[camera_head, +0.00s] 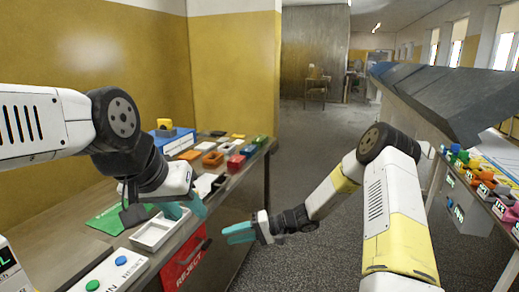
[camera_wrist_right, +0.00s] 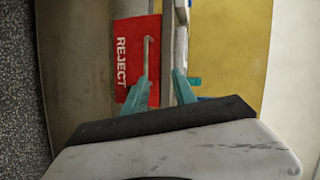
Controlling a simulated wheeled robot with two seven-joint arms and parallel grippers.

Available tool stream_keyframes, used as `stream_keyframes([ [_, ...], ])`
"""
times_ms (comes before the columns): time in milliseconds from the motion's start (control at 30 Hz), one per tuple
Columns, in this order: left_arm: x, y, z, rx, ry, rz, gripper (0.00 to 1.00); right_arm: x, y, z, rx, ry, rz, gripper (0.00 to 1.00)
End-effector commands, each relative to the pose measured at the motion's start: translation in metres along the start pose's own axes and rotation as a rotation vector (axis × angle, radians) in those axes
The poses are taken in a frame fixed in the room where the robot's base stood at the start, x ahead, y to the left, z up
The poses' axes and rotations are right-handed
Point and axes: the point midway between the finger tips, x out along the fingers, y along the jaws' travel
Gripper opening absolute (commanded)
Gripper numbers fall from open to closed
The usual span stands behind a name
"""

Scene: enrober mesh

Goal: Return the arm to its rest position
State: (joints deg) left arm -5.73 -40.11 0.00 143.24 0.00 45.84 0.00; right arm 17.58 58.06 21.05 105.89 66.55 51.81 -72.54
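My right arm reaches forward from the lower right in the head view. Its gripper (camera_head: 238,232), with teal fingers, is in front of the bench edge, near the red REJECT bin. In the right wrist view the fingers (camera_wrist_right: 161,88) stand apart with nothing visibly held between them. My left arm comes in from the left, and its gripper (camera_head: 184,208) points down over the bench, beside and partly over a white tray (camera_head: 148,238). Its teal fingertips look apart, and I see nothing held between them.
The bench (camera_head: 240,183) carries a green mat (camera_head: 106,222), colored bins (camera_head: 213,158), a blue box (camera_head: 176,140) and a button panel (camera_head: 112,272). The red REJECT bin (camera_head: 181,265) hangs at its front and shows in the wrist view (camera_wrist_right: 128,60). Another table (camera_head: 480,205) stands right. The aisle floor (camera_head: 318,150) is clear.

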Motion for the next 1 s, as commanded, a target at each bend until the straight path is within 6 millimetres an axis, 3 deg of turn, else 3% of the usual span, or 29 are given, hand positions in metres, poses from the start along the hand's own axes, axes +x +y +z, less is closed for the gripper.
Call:
stream_keyframes([
  [100, 0.000, 0.000, 0.000, 0.000, 0.000, 0.000, 0.36, -0.026, -0.037, 0.014, -0.053, -0.078, 0.119, 0.33],
  [467, 0.000, 0.000, 0.000, 0.000, 0.000, 0.000, 0.36, -0.113, -0.124, 0.068, -0.146, -0.159, 0.512, 0.33],
  [700, 0.000, 0.000, 0.000, 0.000, 0.000, 0.000, 0.36, -0.175, -0.172, 0.111, -0.192, -0.082, 0.762, 0.33],
  [1000, 0.000, 0.000, 0.000, 0.000, 0.000, 0.000, 0.36, -0.248, -0.216, 0.171, -0.235, 0.140, 0.999, 0.33],
])
